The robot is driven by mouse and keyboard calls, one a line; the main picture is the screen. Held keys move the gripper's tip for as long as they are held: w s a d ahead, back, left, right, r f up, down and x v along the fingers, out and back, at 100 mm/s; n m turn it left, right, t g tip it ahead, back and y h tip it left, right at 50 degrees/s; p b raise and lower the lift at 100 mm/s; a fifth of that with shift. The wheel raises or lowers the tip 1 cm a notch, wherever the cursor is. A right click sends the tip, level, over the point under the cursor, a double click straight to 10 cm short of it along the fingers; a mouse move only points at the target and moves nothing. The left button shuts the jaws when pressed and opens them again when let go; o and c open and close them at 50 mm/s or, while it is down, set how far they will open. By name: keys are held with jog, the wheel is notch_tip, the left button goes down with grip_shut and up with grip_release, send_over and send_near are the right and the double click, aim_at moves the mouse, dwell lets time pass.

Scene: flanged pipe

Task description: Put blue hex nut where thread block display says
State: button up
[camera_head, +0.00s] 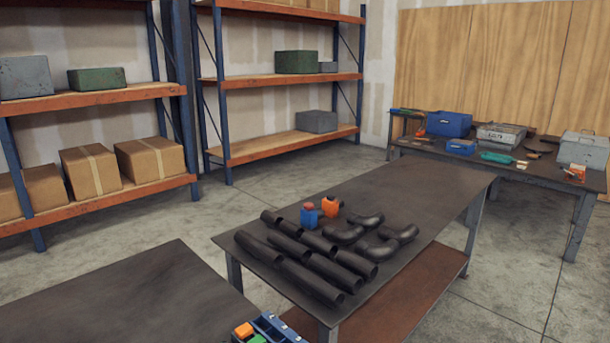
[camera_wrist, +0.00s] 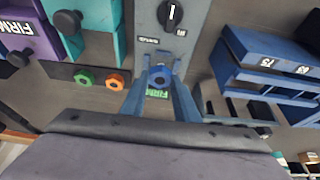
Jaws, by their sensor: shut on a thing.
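The blue hex nut (camera_wrist: 158,76) is between the two blue fingers of my gripper (camera_wrist: 160,78) in the wrist view, and the gripper is shut on it. A small green display (camera_wrist: 157,94) with partly hidden lettering shows between the fingers, just below the nut. Above the nut is a grey block (camera_wrist: 172,45) with a black dial (camera_wrist: 172,14) and a small label too small to read. I cannot tell which of these is the thread block. My gripper and the nut are not in the head view.
A green nut (camera_wrist: 84,79) and an orange nut (camera_wrist: 115,80) lie left of my gripper. Purple (camera_wrist: 30,35) and teal (camera_wrist: 105,38) knobbed blocks stand upper left. A blue numbered rack (camera_wrist: 250,60) is close on the right. Dark pipes (camera_head: 300,270) lie on the middle table.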

jog(key=shift+r, duration=0.55)
jog(key=shift+w+f, duration=0.1)
jog(key=shift+w+d, duration=0.15)
jog(key=shift+w, duration=0.2)
jog(key=w+d+r+m+b, duration=0.25)
jog(key=w+d+r, duration=0.55)
jog(key=r, duration=0.4)
jog(key=s+d+f+m+h, duration=0.1)
jog(key=d+f, duration=0.3)
jog(key=d, duration=0.2)
jog(key=d+f+m+t+h, duration=0.1)
jog(key=d+f+m, duration=0.1)
jog(key=d, duration=0.5)
jog(key=shift+s+d+f+b, duration=0.15)
jog(key=shift+s+f+b, duration=0.25)
jog(key=shift+f, duration=0.45)
jog(key=shift+m, duration=0.25)
